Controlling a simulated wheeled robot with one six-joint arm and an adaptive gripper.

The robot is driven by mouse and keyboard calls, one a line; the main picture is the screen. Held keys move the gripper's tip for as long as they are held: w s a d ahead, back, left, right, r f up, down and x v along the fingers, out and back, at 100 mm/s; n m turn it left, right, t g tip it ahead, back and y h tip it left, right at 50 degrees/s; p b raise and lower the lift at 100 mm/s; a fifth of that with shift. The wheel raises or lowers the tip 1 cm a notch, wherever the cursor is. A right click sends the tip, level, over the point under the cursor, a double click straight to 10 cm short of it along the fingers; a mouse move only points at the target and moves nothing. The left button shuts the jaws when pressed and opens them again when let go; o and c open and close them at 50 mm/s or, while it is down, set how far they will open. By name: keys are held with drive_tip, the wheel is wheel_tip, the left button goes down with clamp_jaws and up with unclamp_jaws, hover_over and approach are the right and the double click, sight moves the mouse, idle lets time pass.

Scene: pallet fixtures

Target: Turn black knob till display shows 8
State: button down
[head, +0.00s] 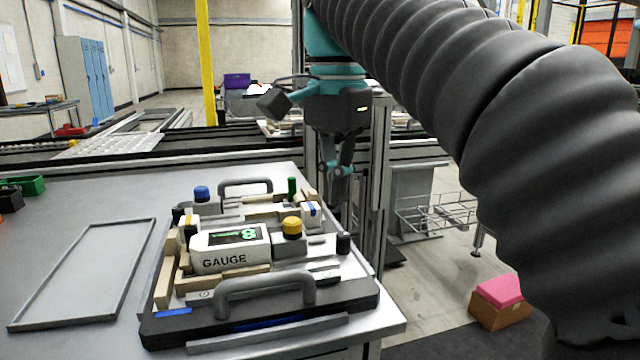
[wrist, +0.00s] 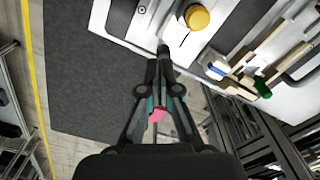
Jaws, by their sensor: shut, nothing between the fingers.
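The gauge box (head: 230,258) is white with the word GAUGE on it. Its dark display (head: 238,237) shows a green digit that looks like 8, with smaller green marks beside it. The black knob (head: 343,243) stands upright at the right edge of the fixture, right of the yellow knob (head: 291,226). My gripper (head: 338,198) is shut and empty, pointing down above and behind the black knob in the head view, apart from it. In the wrist view my shut fingertips (wrist: 164,62) are close to a dark round top (wrist: 163,48), seemingly the black knob; the yellow knob (wrist: 196,17) is beyond.
The fixture tray has a grey front handle (head: 265,290) and a rear handle (head: 245,184). A blue knob (head: 202,193) and a green peg (head: 292,186) rise from it. An empty grey frame (head: 85,275) lies on the table at left. A pink-topped box (head: 500,300) is on the floor.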

sight(326, 252)
drive_tip(key=shift+f+b, duration=1.65)
drive_tip(key=shift+f, duration=1.8)
drive_tip(key=shift+w+r+p, duration=0.1)
drive_tip(key=shift+w+p, duration=0.1)
drive_tip(key=shift+p, duration=0.5)
drive_tip(key=shift+w+a+p, duration=0.15)
drive_tip(key=shift+a+p, duration=0.05)
drive_tip(key=shift+p, duration=0.75)
drive_tip(key=shift+w+a, duration=0.1)
drive_tip(key=shift+a, duration=0.1)
drive_tip(key=shift+s+a, duration=0.2)
drive_tip(key=shift+r, duration=2.95)
drive_tip(key=shift+d, duration=0.1)
